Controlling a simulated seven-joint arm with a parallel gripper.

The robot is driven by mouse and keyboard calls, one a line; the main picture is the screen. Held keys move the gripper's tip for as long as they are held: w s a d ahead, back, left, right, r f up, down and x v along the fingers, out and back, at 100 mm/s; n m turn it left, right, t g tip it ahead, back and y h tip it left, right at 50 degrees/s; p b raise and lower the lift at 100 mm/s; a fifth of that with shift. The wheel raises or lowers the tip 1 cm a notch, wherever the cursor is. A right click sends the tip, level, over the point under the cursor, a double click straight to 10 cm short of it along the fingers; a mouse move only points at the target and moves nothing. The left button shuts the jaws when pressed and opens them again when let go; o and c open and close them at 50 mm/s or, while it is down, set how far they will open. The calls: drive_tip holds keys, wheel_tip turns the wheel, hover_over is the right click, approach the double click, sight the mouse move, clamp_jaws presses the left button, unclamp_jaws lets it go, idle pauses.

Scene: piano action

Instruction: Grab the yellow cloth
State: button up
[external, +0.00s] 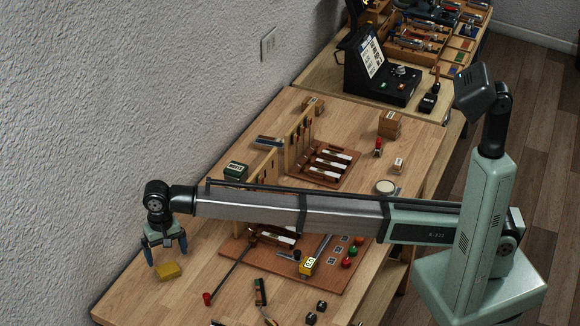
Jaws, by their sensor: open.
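The yellow cloth (169,271) is a small folded yellow piece lying on the left part of the wooden workbench. My gripper (166,256) points down with its two blue fingers parted, close above the cloth and slightly to its upper left in the external view. It appears empty. From this angle I cannot tell whether a finger touches the cloth.
The wooden bench (130,300) is bare around the cloth. A red-ended rod (207,298) lies to its right. A board with piano action parts (340,262) and a yellow block (307,266) sit further right. A dark green box (236,171) stands behind, near the wall.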

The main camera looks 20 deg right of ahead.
sight(167, 269)
drive_tip(key=shift+s+a+f, duration=0.15)
drive_tip(key=shift+f, duration=1.2)
drive_tip(key=shift+s+a+f, duration=0.1)
drive_tip(key=shift+a+f, duration=0.05)
drive_tip(key=shift+f, duration=1.2)
drive_tip(key=shift+c, duration=0.5)
drive_tip(key=c, duration=1)
